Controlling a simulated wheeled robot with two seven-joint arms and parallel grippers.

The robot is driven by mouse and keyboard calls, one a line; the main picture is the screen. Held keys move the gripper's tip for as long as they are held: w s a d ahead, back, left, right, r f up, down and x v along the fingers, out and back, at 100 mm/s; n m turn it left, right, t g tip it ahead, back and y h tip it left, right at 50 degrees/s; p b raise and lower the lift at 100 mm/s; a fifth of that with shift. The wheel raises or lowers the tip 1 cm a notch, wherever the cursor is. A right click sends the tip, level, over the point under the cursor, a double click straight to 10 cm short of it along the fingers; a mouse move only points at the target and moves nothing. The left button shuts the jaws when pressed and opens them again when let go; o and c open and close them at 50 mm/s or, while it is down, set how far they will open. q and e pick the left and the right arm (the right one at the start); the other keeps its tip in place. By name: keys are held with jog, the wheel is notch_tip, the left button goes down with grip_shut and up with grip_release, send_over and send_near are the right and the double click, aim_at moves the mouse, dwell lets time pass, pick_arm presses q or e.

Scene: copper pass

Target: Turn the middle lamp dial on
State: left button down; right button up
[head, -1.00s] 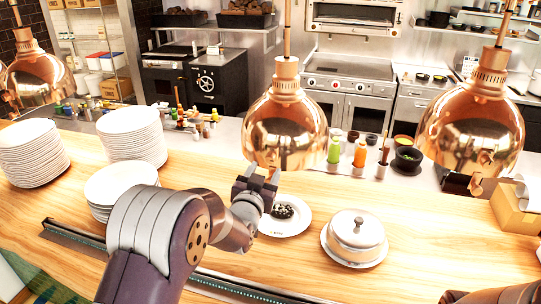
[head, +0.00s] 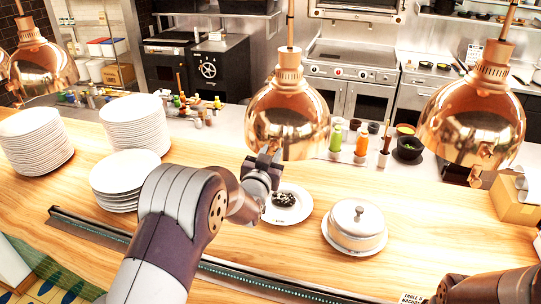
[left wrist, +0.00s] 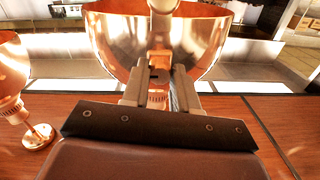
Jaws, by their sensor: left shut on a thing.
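The middle copper lamp (head: 287,112) hangs over the wooden counter. My left gripper (head: 265,160) is at the lamp's front lower rim. In the left wrist view the fingers (left wrist: 160,88) are shut on the lamp's dial (left wrist: 157,98), which shows as a small ribbed copper piece between them, below the shiny lamp bowl (left wrist: 110,35). How far the dial is turned cannot be told. In the head view the gripper hides the dial. No light shows clearly from the lamp.
A plate of dark food (head: 294,215) stands below the lamp, beside a covered dish (head: 355,226). Plate stacks (head: 135,127) stand at left. Other copper lamps hang at right (head: 472,125) and left (head: 38,70). A dark rail (head: 130,240) runs along the counter's front.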

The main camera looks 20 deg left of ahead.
pick_arm(q)
jog(key=shift+f+n+b, duration=0.25)
jog(key=shift+n+b, duration=0.15)
jog(key=shift+b, duration=0.2)
jog(key=n+b, duration=1)
jog(key=b, duration=0.2)
jog(key=shift+d+b, duration=0.1)
jog(key=shift+b, duration=0.3)
jog(key=n+b, duration=0.2)
jog(key=n, duration=0.1)
jog(key=shift+r+n, duration=0.1)
jog(key=shift+n, duration=0.2)
jog(key=shift+r+n+h+b, duration=0.15)
jog(key=shift+n+b, duration=0.15)
jog(key=shift+n, duration=0.45)
jog(key=shift+n+h+b, duration=0.15)
jog(key=shift+n+b, duration=0.15)
jog(key=shift+n, duration=0.45)
jog(key=c, duration=0.9)
grip_release()
jog(key=shift+o, duration=0.2)
jog(key=shift+r, duration=0.1)
